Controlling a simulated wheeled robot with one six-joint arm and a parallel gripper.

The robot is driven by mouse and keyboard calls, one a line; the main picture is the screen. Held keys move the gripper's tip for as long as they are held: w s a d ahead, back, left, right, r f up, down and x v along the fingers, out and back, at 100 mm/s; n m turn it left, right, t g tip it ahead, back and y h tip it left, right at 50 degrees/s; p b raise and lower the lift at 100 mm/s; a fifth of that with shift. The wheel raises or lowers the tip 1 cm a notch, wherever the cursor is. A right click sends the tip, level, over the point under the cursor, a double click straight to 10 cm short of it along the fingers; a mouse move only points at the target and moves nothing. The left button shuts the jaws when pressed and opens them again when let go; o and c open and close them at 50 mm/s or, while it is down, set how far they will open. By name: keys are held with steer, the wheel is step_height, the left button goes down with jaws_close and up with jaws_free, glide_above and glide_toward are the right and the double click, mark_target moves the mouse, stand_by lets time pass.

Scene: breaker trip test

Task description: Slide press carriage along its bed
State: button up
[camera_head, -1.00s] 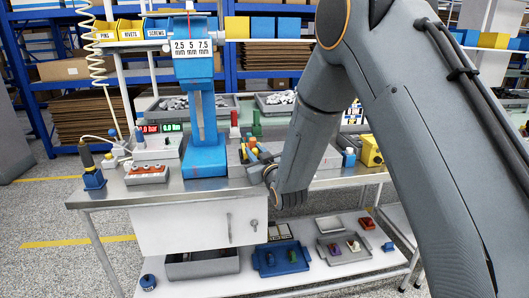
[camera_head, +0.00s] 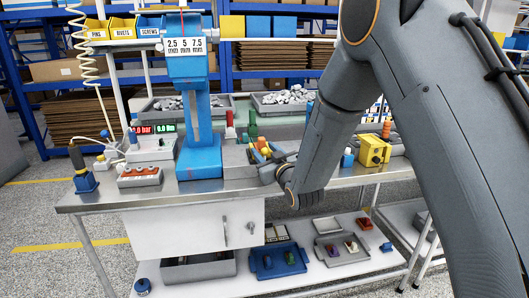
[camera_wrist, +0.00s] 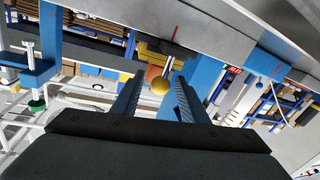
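The blue press (camera_head: 200,157) stands upright on the bench, with a white plate reading 2.5, 5, 7.5 on its head. My gripper (camera_head: 266,155) is just right of the press base, over the bench's front edge. In the wrist view my gripper (camera_wrist: 157,98) has its two blue fingers apart. Blue press parts (camera_wrist: 205,72) show close to the right finger. I cannot make out the carriage and bed clearly; my arm and gripper cover part of that area.
A control box with red and green displays (camera_head: 152,145) and a small tray (camera_head: 139,177) are left of the press. Grey trays of metal parts (camera_head: 187,104) lie behind. The lower shelf holds a blue tray (camera_head: 279,262).

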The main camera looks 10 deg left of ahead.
steer(key=shift+s, duration=0.1)
steer(key=b+v, duration=0.1)
steer(key=v, duration=0.6)
steer(key=shift+s+d, duration=0.25)
